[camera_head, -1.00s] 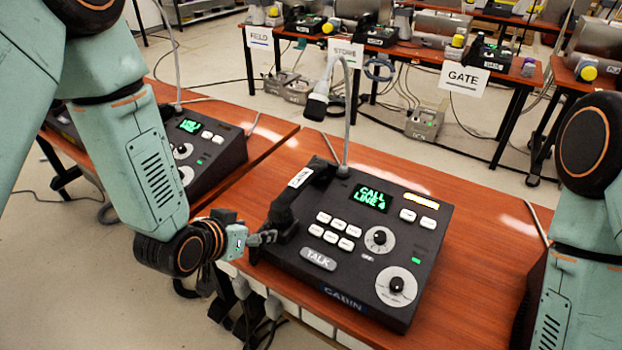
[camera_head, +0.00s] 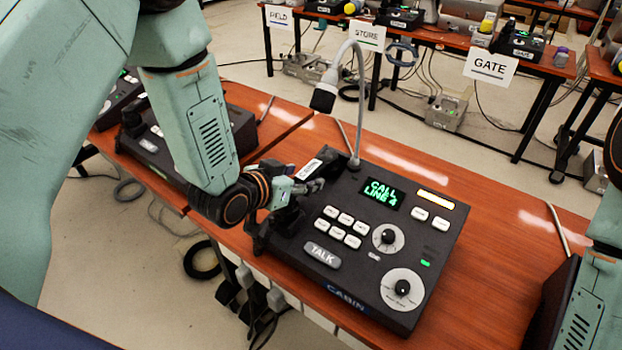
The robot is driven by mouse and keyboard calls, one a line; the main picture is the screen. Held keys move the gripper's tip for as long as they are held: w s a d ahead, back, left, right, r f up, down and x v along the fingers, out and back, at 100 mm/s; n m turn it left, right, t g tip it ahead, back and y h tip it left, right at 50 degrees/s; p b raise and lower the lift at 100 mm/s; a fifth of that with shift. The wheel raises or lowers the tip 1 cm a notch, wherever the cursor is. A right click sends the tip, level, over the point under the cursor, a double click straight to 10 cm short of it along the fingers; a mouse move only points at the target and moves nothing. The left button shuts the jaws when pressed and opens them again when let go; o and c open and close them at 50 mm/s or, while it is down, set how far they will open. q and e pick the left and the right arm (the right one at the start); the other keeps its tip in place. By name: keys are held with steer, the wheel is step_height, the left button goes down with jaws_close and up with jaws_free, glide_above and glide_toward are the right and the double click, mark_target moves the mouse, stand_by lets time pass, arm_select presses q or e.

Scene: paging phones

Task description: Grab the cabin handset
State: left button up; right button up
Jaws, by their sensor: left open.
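The cabin console (camera_head: 385,235) is a black sloped box on the red-brown table, with a green display reading "CALL LINE 4". Its black handset (camera_head: 285,222) lies along the console's left side, partly hidden by my left gripper. My left gripper (camera_head: 314,187) is open, with its fingers over the upper middle of the handset. I cannot tell whether the fingers touch it. Of my right arm, only links show at the right edge; its gripper is out of view.
A gooseneck microphone (camera_head: 324,96) rises behind the console. Another dark console (camera_head: 230,128) stands on the left table, partly behind my left arm. Tables with signs such as GATE (camera_head: 490,66) stand at the back. Bare tabletop (camera_head: 480,180) lies right of the console.

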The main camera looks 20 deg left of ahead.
mark_target(309, 174)
arm_select(q)
steer(key=x, duration=0.4)
steer(key=shift+a+f, duration=0.25)
steer(key=shift+a, duration=0.15)
steer(key=shift+w+d, duration=0.15)
steer(key=shift+d, duration=0.05)
steer(key=shift+d+r, duration=0.15)
steer(key=shift+w, duration=0.1)
steer(key=c, duration=0.9)
jaws_close()
